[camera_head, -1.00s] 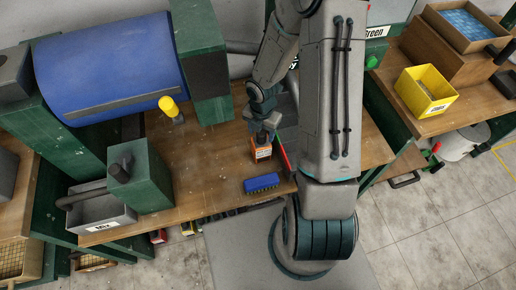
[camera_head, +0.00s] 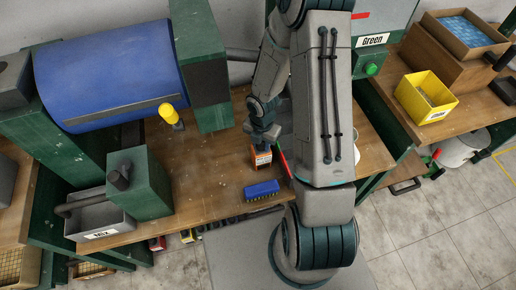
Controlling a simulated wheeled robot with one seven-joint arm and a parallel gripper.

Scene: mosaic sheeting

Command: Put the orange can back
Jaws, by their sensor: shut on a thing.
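The orange can (camera_head: 261,158) is a small boxy can with a pale label, upright on or just above the wooden bench (camera_head: 205,190) near its right part. My gripper (camera_head: 263,146) comes down on it from above and is shut on its top. The fingertips are small and partly hidden by the wrist. I cannot tell whether the can's bottom touches the bench.
A blue brush (camera_head: 262,189) lies just in front of the can. A red-edged piece (camera_head: 283,161) stands close on its right. The bench middle is clear.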

